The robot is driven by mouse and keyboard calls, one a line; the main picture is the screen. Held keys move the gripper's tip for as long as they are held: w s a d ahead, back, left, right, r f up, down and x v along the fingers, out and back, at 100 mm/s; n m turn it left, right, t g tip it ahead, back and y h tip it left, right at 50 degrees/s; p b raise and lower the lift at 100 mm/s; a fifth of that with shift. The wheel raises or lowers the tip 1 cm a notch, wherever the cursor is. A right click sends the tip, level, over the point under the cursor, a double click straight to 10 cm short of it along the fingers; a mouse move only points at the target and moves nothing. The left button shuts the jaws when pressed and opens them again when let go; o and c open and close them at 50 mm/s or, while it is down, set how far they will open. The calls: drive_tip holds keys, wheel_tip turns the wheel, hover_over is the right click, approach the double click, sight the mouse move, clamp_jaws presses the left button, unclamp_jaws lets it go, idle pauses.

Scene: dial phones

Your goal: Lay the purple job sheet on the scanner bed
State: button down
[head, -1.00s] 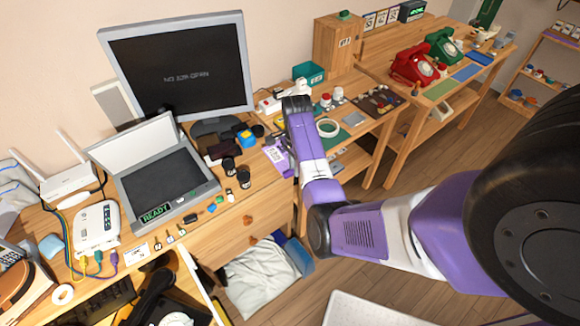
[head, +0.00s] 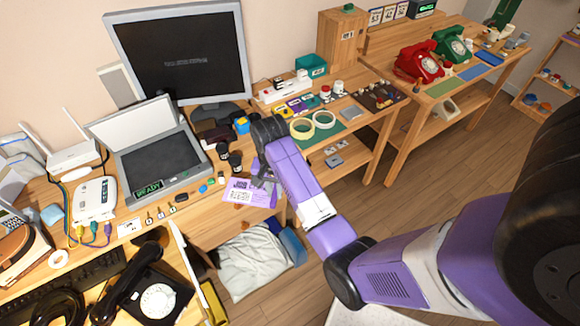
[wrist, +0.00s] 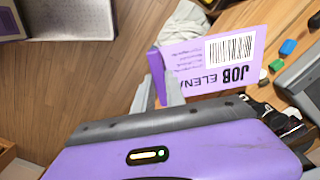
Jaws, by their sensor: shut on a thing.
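The purple job sheet (head: 238,192), with a white label, "JOB" lettering and a barcode, is held near the front edge of the desk. It shows larger in the wrist view (wrist: 205,62). My gripper (head: 264,182) is shut on one end of the sheet; its fingers (wrist: 163,78) pinch the purple edge in the wrist view. The scanner's dark bed (head: 158,164) lies to the left of the sheet, with its lid (head: 135,130) raised and a green READY display on its front. The sheet is apart from the scanner.
A monitor (head: 180,55) stands behind. A black phone (head: 155,290) sits in front of the scanner.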

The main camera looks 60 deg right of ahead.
drive_tip(key=w+a+r+n, duration=0.1)
drive_tip(key=w+a+n, duration=0.1)
drive_tip(key=a+n, duration=0.5)
drive_tip(key=w+a+r+n, duration=0.1)
drive_tip(key=w+a+n, duration=0.2)
drive_tip(key=a+n, duration=0.5)
drive_tip(key=a, duration=0.8)
drive_tip(key=shift+w+a+r, duration=0.3)
drive_tip(key=shift+a+r, duration=0.05)
